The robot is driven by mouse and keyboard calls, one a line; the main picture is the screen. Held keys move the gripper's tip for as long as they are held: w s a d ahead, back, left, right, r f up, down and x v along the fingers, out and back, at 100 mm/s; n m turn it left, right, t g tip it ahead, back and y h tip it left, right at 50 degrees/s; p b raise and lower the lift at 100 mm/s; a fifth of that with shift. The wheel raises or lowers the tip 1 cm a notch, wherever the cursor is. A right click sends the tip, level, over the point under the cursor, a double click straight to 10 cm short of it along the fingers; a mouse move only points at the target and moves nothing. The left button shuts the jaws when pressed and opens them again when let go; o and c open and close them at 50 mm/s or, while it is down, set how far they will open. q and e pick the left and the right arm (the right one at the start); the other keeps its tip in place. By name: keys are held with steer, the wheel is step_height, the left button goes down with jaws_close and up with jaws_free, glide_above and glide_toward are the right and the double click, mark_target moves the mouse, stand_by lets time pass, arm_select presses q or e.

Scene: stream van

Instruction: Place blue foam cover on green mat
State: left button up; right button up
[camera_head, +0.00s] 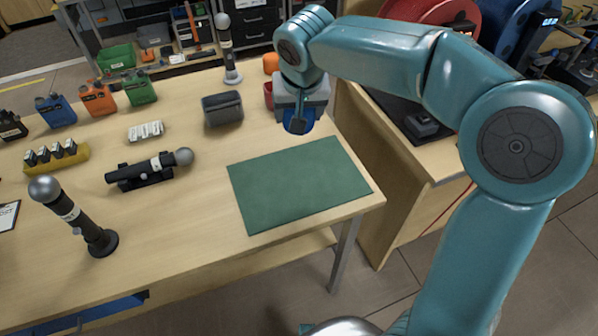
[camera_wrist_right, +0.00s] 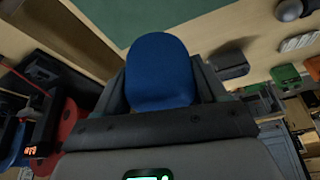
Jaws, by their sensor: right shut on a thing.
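The green mat (camera_head: 300,185) lies flat and bare on the front right part of the wooden table. The blue foam cover (camera_wrist_right: 160,72) is held between the fingers of my right gripper (camera_wrist_right: 163,100) in the right wrist view. In the head view a small part of the blue foam cover (camera_head: 311,117) shows beside the fingers of my right gripper (camera_head: 299,124), just beyond the mat's far edge. The gripper is shut on the cover and appears raised above the table. My left gripper is not in view.
Microphones stand at the table's front left (camera_head: 75,215) and back (camera_head: 228,50); another lies on a black cradle (camera_head: 148,172). A red item (camera_head: 268,95) is partly hidden by my gripper.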

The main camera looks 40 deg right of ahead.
steer(key=b, duration=0.1)
glide_above(297, 174)
steer(key=s, duration=0.1)
steer(key=f, duration=0.8)
steer(key=a+f, duration=0.1)
steer(key=f, duration=0.3)
steer(key=shift+s, duration=0.15)
step_height(297, 174, down, 6)
steer(key=shift+d+r+b, duration=0.1)
steer(key=shift+b, duration=0.5)
steer(key=shift+f+b, duration=0.25)
steer(key=shift+b, duration=0.1)
steer(key=o, duration=1.2)
steer(key=shift+r, duration=0.15)
steer(key=shift+c, duration=0.2)
